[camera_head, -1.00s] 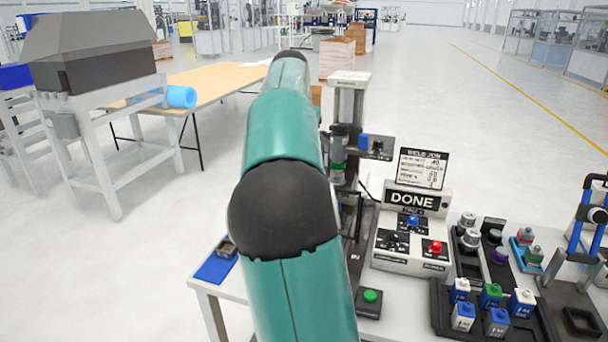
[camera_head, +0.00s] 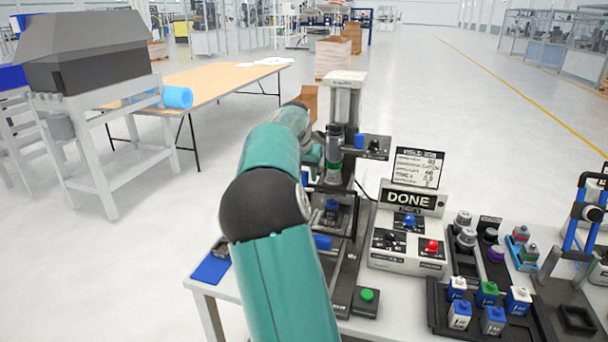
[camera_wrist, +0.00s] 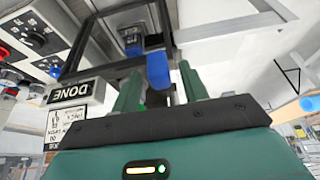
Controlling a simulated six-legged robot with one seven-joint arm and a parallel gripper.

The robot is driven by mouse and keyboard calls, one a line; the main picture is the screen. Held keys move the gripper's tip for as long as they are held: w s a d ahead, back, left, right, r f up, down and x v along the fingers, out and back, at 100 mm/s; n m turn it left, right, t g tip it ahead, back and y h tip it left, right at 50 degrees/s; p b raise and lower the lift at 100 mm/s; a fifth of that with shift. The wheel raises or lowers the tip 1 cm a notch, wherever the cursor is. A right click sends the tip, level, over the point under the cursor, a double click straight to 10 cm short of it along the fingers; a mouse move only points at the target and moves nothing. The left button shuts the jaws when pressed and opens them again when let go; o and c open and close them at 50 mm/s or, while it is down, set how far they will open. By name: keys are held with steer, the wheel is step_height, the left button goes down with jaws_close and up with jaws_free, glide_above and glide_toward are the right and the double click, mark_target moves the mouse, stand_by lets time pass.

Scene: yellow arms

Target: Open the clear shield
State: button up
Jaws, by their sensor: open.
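The clear shield shows as a dark frame (camera_wrist: 110,67) around the weld station in the wrist view; its clear pane is hard to make out. A blue handle (camera_wrist: 158,70) stands out from the frame's lower bar. My gripper (camera_wrist: 160,85) is open, with one green finger on each side of the handle and gaps visible beside it. I cannot tell how deep the handle sits between the fingers. My fingers are hidden there.
A control box (camera_head: 408,235) with a DONE display stands right of the station. A green button (camera_head: 367,295) sits in front. A black tray (camera_head: 480,318) with several small blocks and a blue-framed fixture (camera_head: 590,215) fill the right side. A blue pad (camera_head: 210,268) lies at left.

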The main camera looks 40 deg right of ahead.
steer(key=shift+d+f, duration=0.1)
steer(key=shift+f, duration=0.2)
jaws_close()
steer(key=shift+w, duration=0.15)
